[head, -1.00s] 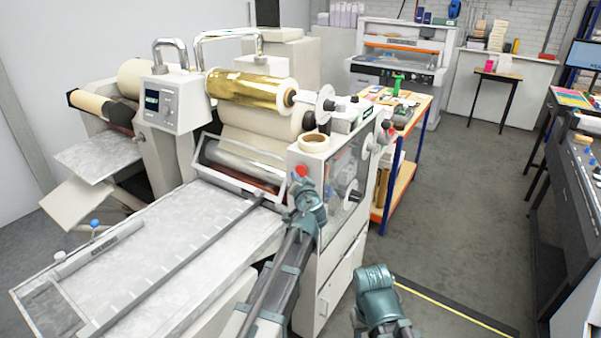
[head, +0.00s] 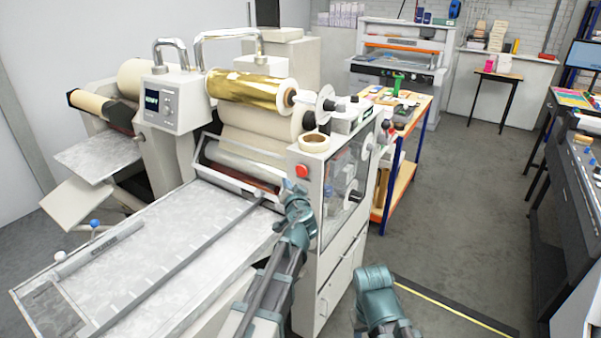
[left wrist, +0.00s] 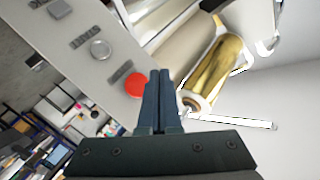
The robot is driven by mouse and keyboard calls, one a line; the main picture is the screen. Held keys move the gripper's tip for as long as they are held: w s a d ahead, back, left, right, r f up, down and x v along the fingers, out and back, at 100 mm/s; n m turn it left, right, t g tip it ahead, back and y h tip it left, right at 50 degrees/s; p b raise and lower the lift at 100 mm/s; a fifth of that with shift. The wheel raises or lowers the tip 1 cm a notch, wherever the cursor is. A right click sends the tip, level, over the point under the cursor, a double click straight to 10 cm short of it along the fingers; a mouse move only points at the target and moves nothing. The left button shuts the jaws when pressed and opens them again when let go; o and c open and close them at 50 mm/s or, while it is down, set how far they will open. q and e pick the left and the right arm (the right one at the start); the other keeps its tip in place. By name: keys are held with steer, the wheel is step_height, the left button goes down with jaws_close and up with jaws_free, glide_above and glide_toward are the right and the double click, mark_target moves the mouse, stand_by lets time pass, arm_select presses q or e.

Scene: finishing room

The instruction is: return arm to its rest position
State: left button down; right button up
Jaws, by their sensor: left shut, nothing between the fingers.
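My left gripper (head: 287,185) is at the front of the laminating machine (head: 334,215), just left of and below its red button (head: 302,171). In the left wrist view the gripper's dark fingers (left wrist: 160,76) are together with nothing between them. The red button (left wrist: 136,85) shows beside the fingertips in that view, on a pale panel with grey buttons. The gripper looks apart from the button. Part of my right arm (head: 376,293) shows at the bottom of the head view; its fingers are not visible.
The machine's long feed table (head: 150,262) lies left of my left arm. A gold foil roll (head: 250,88) and a tape roll (head: 314,143) are above the gripper. An orange-shelved cart (head: 399,190) stands behind the machine. Open floor (head: 470,200) lies to the right.

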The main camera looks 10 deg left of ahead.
arm_select(q)
steer(key=s+d+f+n+g+h+b, duration=0.1)
steer(key=s+d+f+g, duration=0.3)
steer(key=s+f, duration=0.45)
steer(key=s+d+f+n+g+h+b, duration=0.1)
steer(key=s+d+f+g, duration=0.3)
steer(key=s+f, duration=0.45)
steer(key=s+d+f+m+g+h, duration=0.1)
steer(key=s+d+f+g+h, duration=0.1)
steer(key=s, duration=0.6)
steer(key=s+d+f+m+g+h, duration=0.1)
steer(key=s+d+f+m+g, duration=0.1)
steer(key=s+d+g, duration=0.3)
steer(key=s+d+b, duration=0.1)
steer(key=s, duration=0.3)
steer(key=shift+d+f+h, duration=0.2)
steer(key=shift+f+h, duration=0.1)
steer(key=shift+h, duration=0.1)
